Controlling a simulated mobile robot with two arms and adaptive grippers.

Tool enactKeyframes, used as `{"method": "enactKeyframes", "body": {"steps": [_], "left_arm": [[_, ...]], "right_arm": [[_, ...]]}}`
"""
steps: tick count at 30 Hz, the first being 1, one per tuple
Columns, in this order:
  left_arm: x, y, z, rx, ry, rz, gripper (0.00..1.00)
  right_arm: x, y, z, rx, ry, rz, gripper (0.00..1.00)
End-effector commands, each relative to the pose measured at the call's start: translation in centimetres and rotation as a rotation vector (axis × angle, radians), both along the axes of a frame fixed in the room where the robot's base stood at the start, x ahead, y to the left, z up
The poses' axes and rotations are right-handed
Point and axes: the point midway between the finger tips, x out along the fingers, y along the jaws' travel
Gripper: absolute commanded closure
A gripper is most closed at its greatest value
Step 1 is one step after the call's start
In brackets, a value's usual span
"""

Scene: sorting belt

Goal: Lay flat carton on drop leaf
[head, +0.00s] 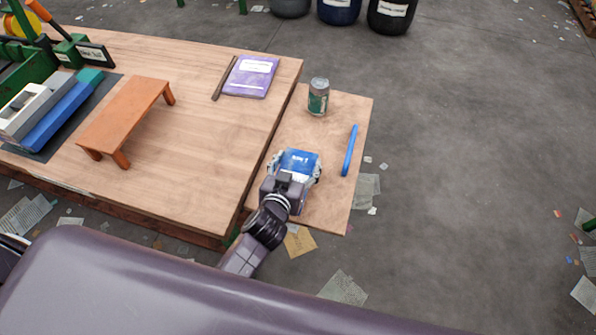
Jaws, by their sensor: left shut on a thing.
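The flat carton (300,159), blue with white print, is over the near half of the drop leaf (328,208), a wooden board along the right side of the table. My left gripper (296,167) is shut on the carton, a finger on each side of it. The gripper and wrist hide the carton's near part. I cannot tell whether the carton touches the leaf. My right gripper is not in view.
A green and grey can (318,97) stands at the leaf's far end. A blue bar (349,150) lies near its right edge. The table (200,165) holds a purple book (250,78), a dark stick (225,78) and an orange bench-like stand (128,112).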

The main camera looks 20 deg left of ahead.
Motion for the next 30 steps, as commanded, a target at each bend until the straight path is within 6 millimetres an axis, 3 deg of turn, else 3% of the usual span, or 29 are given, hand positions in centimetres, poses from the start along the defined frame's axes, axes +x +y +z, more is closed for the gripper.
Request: {"method": "enactKeyframes", "body": {"steps": [9, 22, 23, 24, 27, 30], "left_arm": [[0.0, 0.0, -3.8, -0.001, 0.001, 0.0, 0.51], [0.0, 0.0, -4.5, -0.001, -0.001, -0.001, 0.51], [0.0, 0.0, -4.4, 0.0, -0.001, -0.001, 0.32], [0.0, 0.0, -4.4, 0.0, -0.001, -0.001, 0.28], [0.0, 0.0, -4.4, 0.0, 0.0, -0.001, 0.17], [0.0, 0.0, -4.4, 0.0, 0.0, -0.001, 0.17]], "right_arm": [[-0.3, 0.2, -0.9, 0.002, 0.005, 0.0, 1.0], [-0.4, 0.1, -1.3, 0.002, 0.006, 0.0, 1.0], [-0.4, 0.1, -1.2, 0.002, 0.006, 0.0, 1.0], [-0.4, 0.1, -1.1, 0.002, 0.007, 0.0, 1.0], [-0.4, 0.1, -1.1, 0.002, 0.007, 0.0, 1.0], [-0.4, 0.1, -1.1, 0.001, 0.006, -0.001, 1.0]]}}
